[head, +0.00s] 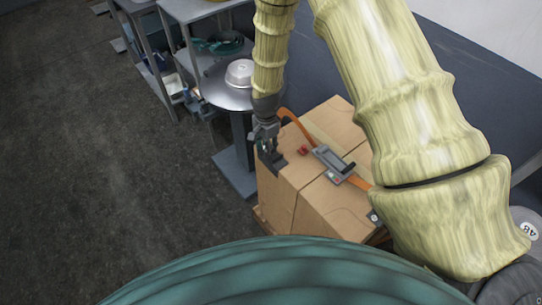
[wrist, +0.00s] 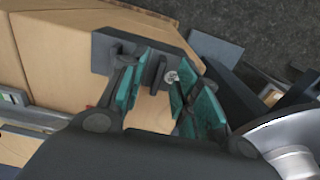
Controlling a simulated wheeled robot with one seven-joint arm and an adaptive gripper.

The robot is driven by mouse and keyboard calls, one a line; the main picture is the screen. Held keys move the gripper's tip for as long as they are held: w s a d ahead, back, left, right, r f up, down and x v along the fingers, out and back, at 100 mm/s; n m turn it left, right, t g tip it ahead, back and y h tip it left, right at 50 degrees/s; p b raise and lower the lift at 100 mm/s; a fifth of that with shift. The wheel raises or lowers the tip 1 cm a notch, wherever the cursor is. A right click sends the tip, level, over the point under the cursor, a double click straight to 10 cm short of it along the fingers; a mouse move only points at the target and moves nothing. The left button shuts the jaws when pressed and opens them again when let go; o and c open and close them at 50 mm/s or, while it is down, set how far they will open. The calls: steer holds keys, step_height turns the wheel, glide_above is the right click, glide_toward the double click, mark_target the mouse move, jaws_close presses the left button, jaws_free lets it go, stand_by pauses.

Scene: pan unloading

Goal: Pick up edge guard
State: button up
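The edge guard is a dark grey angled piece with a raised rib; it sits at the top edge of a cardboard box, in the head view (head: 274,160) and the wrist view (wrist: 108,54). My gripper (head: 266,142) points down right above it. In the wrist view my gripper (wrist: 156,84) has its teal-padded fingers apart, with the guard's rib in line with the gap. Space shows between rib and pads, so I see no clear contact. The fingers hide part of the guard.
Cardboard boxes (head: 310,207) stand together with an orange strap (head: 297,122) and grey tensioner (head: 334,163) on top. A small red piece (head: 303,150) lies nearby. Open floor lies left.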

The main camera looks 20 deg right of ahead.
steer(key=shift+f, duration=0.65)
jaws_close()
steer(key=shift+r, duration=0.1)
